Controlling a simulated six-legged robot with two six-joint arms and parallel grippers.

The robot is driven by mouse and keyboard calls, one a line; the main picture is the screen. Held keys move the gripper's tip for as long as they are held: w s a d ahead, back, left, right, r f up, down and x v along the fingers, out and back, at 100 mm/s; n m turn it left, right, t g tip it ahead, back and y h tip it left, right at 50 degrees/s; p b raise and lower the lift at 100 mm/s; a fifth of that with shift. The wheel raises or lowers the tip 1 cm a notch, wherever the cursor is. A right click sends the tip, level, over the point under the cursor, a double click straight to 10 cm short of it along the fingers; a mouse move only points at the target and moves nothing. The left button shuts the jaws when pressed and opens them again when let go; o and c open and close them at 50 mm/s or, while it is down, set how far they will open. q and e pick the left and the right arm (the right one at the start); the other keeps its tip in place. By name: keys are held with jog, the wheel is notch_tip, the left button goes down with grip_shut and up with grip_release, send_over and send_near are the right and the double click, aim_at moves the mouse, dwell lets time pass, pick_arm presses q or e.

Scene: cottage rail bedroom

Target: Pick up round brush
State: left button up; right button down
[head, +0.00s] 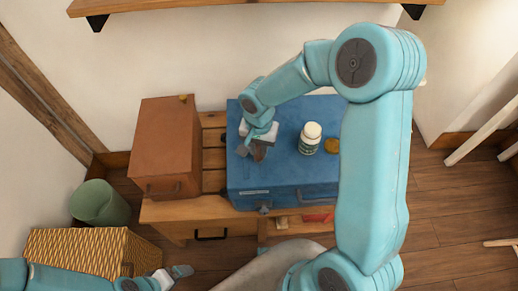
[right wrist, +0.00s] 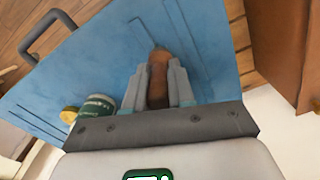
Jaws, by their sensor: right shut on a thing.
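My right gripper (head: 257,150) is over the left part of the blue chest's top. It is shut on a small brown thing, which I take to be the round brush (head: 260,154). In the right wrist view the brown round brush (right wrist: 158,72) shows between the two grey fingers of the right gripper (right wrist: 159,88), its tip sticking out past them. Whether it still touches the blue top I cannot tell. My left gripper (head: 180,272) is low at the left, by the wicker basket; its fingers are too small to read.
A brown box (head: 165,150) stands to the left on the wooden bench (head: 190,211). A wall shelf (head: 250,10) is above.

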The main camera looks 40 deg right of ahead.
pick_arm(q)
jog(key=shift+r+p, duration=0.75)
jog(key=shift+r, duration=0.05)
pick_arm(e)
notch_tip(320, 180, up, 20)
jog(key=shift+f, duration=0.25)
